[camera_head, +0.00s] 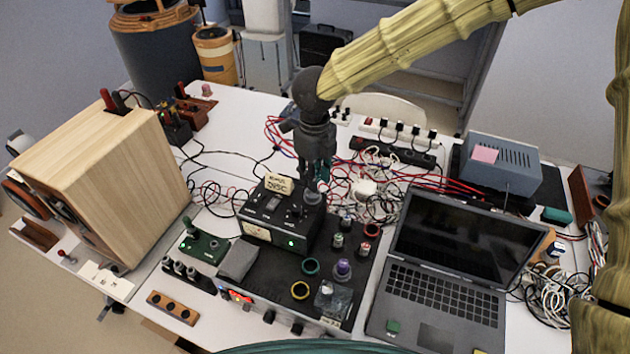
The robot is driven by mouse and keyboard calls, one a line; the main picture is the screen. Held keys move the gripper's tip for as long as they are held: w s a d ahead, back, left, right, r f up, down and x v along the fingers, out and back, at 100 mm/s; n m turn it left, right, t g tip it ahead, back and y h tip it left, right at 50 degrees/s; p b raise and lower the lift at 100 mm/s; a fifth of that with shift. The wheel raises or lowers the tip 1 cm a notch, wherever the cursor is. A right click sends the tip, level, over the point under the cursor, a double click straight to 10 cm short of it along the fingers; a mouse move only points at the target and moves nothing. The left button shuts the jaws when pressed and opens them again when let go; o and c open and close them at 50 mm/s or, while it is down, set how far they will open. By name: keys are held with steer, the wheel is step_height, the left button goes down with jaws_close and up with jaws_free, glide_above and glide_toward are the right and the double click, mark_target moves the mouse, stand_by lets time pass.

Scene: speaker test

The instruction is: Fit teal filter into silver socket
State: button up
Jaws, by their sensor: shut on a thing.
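My gripper (318,182) points down over the back right of the black instrument box, near the table's middle. It is shut on the teal filter (322,170), of which only small teal patches show between the dark fingers. A small grey round piece (313,197) sits just below the fingertips. It may be the silver socket, but I cannot tell for sure. I also cannot tell whether the filter touches it.
The black panel holds a teal ring (311,266), a yellow ring (300,291), a red ring (372,230) and a purple-topped piece (343,268). A wooden speaker (110,180) stands left, an open laptop (445,270) right. Tangled cables (375,185) lie behind.

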steer(key=shift+w+f+p, duration=0.1)
steer(key=shift+f+p, duration=0.55)
steer(key=shift+f, duration=1.1)
steer(key=shift+f, duration=0.1)
steer(key=shift+f, duration=0.25)
steer(key=o, duration=0.9)
steer(key=shift+o, duration=0.2)
steer(key=shift+r, duration=0.1)
step_height(320, 180, up, 12)
steer(key=shift+r+b, duration=0.25)
steer(key=shift+b, duration=1)
